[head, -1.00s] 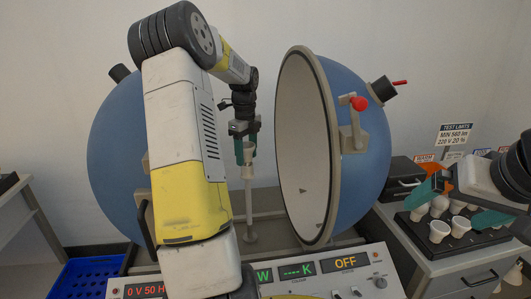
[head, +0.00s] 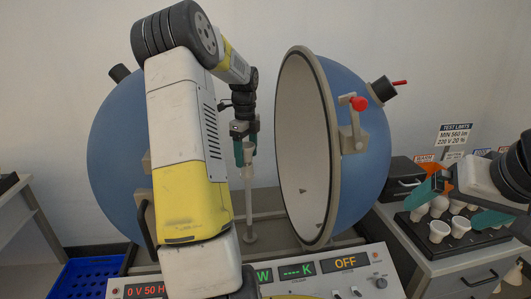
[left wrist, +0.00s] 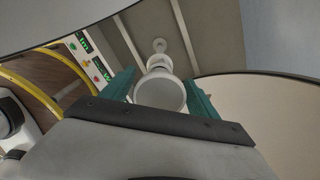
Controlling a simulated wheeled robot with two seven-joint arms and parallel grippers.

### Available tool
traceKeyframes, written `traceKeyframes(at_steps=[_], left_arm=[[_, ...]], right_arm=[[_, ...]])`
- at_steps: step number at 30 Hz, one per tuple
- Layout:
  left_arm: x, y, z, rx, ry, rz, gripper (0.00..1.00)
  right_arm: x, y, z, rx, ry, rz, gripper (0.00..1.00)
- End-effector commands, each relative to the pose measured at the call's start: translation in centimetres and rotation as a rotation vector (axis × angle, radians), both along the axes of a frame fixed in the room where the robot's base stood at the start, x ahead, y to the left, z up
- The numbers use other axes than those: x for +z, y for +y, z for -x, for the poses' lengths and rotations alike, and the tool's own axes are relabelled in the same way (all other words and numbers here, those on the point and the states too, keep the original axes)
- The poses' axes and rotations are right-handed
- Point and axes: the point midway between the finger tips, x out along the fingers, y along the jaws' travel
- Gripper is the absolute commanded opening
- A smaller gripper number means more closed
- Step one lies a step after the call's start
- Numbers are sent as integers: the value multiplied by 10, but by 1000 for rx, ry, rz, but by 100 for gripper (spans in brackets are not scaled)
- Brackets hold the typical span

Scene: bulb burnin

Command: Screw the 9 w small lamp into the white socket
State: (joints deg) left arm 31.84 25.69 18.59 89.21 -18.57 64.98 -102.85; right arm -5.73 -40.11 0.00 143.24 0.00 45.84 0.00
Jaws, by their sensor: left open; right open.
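My left gripper (head: 245,158) points down between the two halves of the blue sphere, above the upright post. It is open. A white, round-faced lamp (left wrist: 160,94) sits between its teal fingers in the left wrist view, with a gap visible beside it. The lamp is in line with the pale post (head: 249,208). The white socket under the lamp is mostly hidden, so I cannot tell how deep the lamp sits. No wattage marking is readable. My right gripper (head: 458,203) is open at the lamp tray on the right.
The dark tray (head: 487,241) holds several white lamps (head: 439,230). The sphere's open right half (head: 350,150) stands close to my left gripper. The control panel (head: 335,283) is in front, its display reading OFF. A blue crate (head: 85,278) is at lower left.

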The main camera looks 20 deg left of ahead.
Motion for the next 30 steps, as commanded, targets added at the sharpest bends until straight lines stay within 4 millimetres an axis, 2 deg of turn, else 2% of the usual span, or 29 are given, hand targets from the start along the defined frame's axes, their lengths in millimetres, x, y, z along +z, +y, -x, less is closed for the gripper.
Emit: traceKeyframes(at_steps=[24, 30], left_arm=[[0, -1, 1, 1407, -1, 1, 69], [0, -1, 1, 1681, 0, 0, 69]], right_arm=[[0, 0, 0, 0, 0, 0, 100], [0, 0, 0, 0, 0, 0, 100]])
